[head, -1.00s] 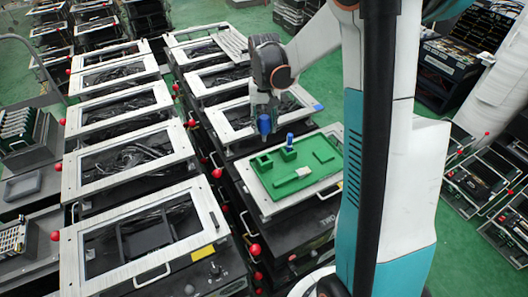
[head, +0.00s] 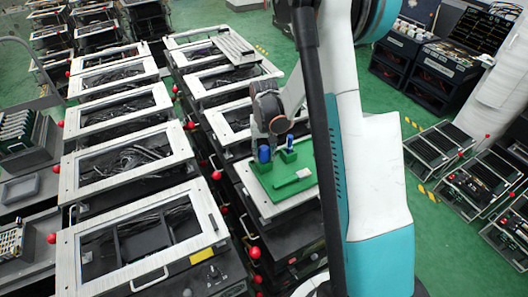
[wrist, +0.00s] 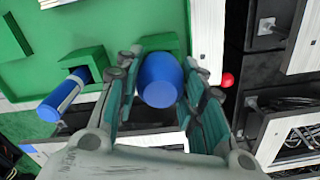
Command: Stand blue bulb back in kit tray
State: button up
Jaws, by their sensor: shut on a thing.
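My gripper (head: 265,146) is shut on the blue bulb (head: 264,154) at the back left part of the green kit tray (head: 258,192). In the wrist view the bulb (wrist: 160,80) sits between the two fingers, its rounded blue end towards the camera. A green square holder (wrist: 166,42) shows just behind the bulb; the bulb hides much of it, and I cannot tell whether the bulb is inside it. A second blue piece with a white band (wrist: 64,96) stands in another green holder (wrist: 88,60) beside my gripper.
Rows of framed panels with red knobs (head: 216,175) stand to the left. A red knob (wrist: 227,79) and dark fixtures are right of the fingers in the wrist view.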

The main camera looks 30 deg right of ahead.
jog(key=o, duration=0.7)
notch_tip(320, 180, up, 11)
jog(key=shift+r+p, duration=0.15)
jog(key=shift+p, duration=0.5)
jog(key=s+a+r+n+t, duration=0.25)
jog(key=s+a+r, duration=0.45)
jog(key=s+r, duration=0.45)
jog(key=s+a+r+n+t, duration=0.1)
jog(key=s+a+t, duration=0.1)
jog(key=s, duration=0.3)
jog(key=s+a+r+n+t, duration=0.1)
jog(key=s+a+r+t, duration=0.1)
jog(key=s, duration=0.3)
jog(key=shift+a+r+t, duration=0.3)
jog(key=shift+a+t, duration=0.05)
jog(key=shift+a, duration=0.05)
